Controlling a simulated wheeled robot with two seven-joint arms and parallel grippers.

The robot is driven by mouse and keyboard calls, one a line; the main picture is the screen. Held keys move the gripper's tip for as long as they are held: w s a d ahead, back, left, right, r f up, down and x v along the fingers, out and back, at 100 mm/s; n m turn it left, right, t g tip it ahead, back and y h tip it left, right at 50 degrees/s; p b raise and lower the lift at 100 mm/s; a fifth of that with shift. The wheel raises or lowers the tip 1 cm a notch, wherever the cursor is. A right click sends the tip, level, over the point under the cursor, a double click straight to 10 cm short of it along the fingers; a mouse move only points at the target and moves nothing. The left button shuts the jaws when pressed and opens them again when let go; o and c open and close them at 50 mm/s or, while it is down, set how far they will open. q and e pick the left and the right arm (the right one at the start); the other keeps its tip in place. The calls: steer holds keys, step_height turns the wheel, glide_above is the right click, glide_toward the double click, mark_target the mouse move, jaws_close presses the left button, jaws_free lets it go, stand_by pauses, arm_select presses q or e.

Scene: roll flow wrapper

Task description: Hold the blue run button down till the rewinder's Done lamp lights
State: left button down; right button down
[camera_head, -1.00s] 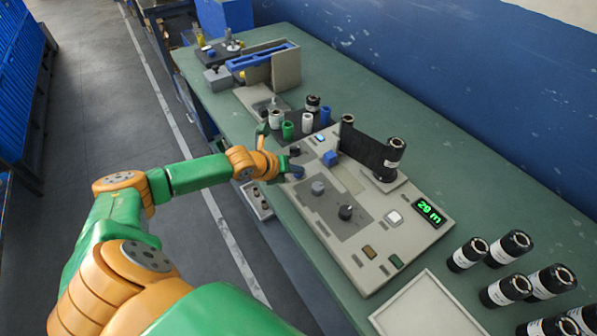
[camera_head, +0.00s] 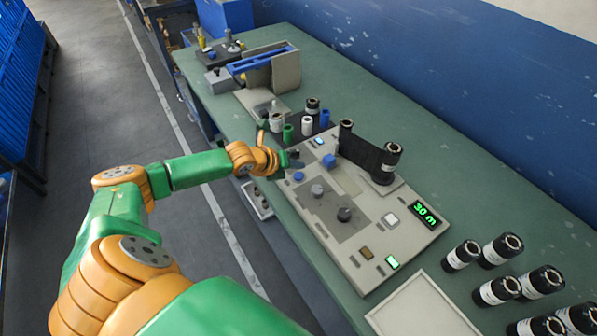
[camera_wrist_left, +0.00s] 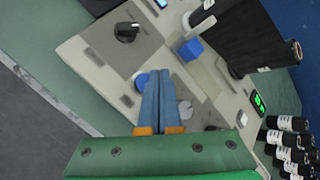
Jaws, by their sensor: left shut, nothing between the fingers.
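The rewinder panel (camera_head: 330,228) lies on the green bench with black film (camera_head: 362,153) running between two rolls. The round blue run button (camera_head: 298,176) is near its left edge; it also shows in the left wrist view (camera_wrist_left: 142,81), beside my fingertips. My left gripper (camera_head: 296,161) is shut and empty, just above and beside the button; contact is not visible. A green lamp (camera_head: 392,262) at the panel's near edge is brightly lit; its label is unreadable. The amber lamp (camera_head: 366,253) beside it looks dim. The green display (camera_head: 425,214) reads about 30 m. My right gripper is out of view.
Several black rolls (camera_head: 500,249) and a pale tray (camera_head: 425,308) are at the near right. The aisle floor is on the left.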

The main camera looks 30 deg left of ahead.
mark_target(296, 178)
arm_select(q)
step_height(296, 178, up, 4)
steer(key=p, duration=0.3)
steer(key=shift+f, duration=0.1)
